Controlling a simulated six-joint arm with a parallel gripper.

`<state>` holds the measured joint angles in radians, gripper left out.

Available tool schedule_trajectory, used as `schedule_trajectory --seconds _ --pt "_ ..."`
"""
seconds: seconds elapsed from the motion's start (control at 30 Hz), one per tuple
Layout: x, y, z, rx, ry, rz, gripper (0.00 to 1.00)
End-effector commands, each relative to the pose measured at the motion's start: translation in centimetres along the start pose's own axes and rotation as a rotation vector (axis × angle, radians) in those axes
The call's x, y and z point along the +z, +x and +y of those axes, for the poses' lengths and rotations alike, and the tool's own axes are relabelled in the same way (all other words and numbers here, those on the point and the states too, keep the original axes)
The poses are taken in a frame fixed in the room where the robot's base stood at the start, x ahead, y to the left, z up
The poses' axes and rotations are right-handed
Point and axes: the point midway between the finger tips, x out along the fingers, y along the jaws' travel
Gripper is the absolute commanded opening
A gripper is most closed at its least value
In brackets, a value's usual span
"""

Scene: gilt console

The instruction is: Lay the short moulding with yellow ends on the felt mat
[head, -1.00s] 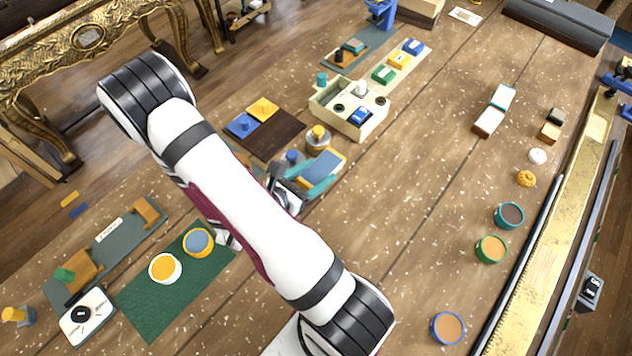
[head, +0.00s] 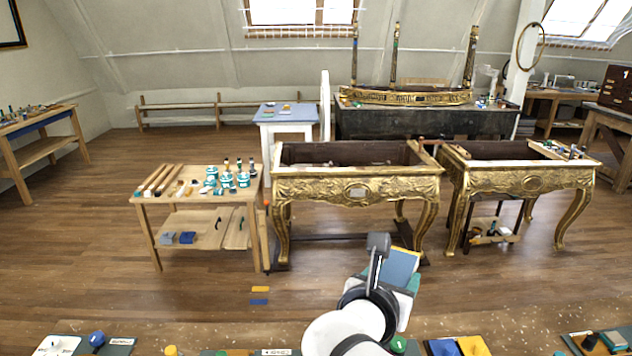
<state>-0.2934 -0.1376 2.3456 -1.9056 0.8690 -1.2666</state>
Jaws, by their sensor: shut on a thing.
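My gripper (head: 392,282) is at lower centre in the head view, raised in front of the gilt consoles. It is shut on a flat blue piece with a yellow edge (head: 403,264). I cannot tell whether this is the short moulding with yellow ends. Brown lengths like mouldings (head: 160,180) lie on a small wooden side table (head: 150,198), with shorter pale pieces (head: 187,188) beside them. Yellow ends are too small to make out there. A felt mat cannot be surely picked out; a blue top covers the white table (head: 285,112) behind.
Two gilt consoles (head: 357,189) (head: 533,183) stand beyond my gripper. Teal pots (head: 227,180) crowd the side table's right part. The near bench edge (head: 200,333) runs along the bottom, with small items on it. Open wooden floor (head: 120,285) lies at left.

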Motion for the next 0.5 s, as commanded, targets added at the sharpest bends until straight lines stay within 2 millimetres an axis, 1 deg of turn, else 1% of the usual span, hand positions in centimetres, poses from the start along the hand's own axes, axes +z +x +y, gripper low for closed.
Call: schedule_trajectory --seconds 0.03,0.1,0.2,0.3,0.5 --pt "2.1 -1.4 1.0 0.065 -0.014 -0.009 0.00" --pt "4.0 -3.0 2.1 0.138 -0.046 -0.006 0.00" --pt "5.4 -4.3 2.9 0.190 -0.073 -0.001 0.00" --pt "5.9 -4.7 3.1 0.210 -0.086 0.003 0.00" --pt "5.8 -4.7 3.2 0.210 -0.089 0.005 0.00"
